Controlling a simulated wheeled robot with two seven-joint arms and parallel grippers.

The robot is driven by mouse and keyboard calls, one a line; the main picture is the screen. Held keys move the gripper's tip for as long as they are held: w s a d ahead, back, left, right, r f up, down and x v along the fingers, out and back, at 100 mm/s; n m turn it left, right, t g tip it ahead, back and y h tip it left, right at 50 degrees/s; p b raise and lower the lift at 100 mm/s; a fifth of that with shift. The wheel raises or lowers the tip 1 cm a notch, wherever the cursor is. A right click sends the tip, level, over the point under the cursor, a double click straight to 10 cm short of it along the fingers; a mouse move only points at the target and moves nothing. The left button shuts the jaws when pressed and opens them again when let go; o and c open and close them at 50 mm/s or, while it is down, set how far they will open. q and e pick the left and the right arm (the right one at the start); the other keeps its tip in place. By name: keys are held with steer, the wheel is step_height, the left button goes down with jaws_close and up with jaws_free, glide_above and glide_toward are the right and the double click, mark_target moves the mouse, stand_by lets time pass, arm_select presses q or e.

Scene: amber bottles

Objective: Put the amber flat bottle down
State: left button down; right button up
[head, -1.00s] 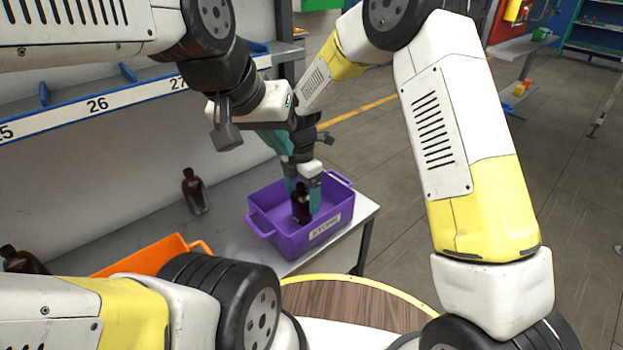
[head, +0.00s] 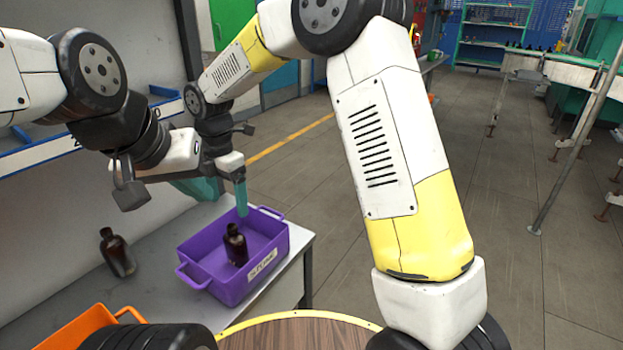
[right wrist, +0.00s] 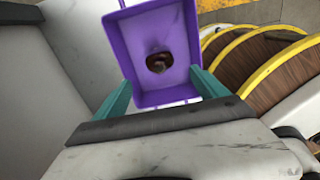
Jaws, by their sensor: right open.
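The amber flat bottle (head: 235,246), dark brown, stands in the purple crate (head: 189,285), close to upright. In the right wrist view the bottle (right wrist: 158,63) is seen from above on the crate floor. My right gripper (head: 240,198) is over the crate, above the bottle. Its teal fingers (right wrist: 162,82) are apart and empty in the right wrist view, with the bottle seen beyond the gap.
Another dark bottle (head: 117,253) stands on the grey table (head: 160,257) left of the crate. An orange crate (head: 82,327) is at the lower left. A numbered shelf edge (head: 35,157) runs along the wall. A round wooden top (head: 300,334) is in front.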

steer(key=s+d+r+m+t+y, duration=0.1)
steer(key=s+d+r+m, duration=0.2)
steer(key=d+r+m, duration=0.5)
steer(key=s+d+r+m+t+y, duration=0.1)
steer(key=s+d+r+m+t, duration=0.15)
steer(key=d+r+m, duration=0.6)
steer(key=s+d+f+m+t, duration=0.1)
steer(key=s+d+m+t, duration=0.1)
steer(key=s+d+m, duration=0.9)
steer(key=shift+s+d+f+t, duration=0.35)
steer(key=shift+s+d+f, duration=0.05)
steer(key=shift+s+d, duration=0.5)
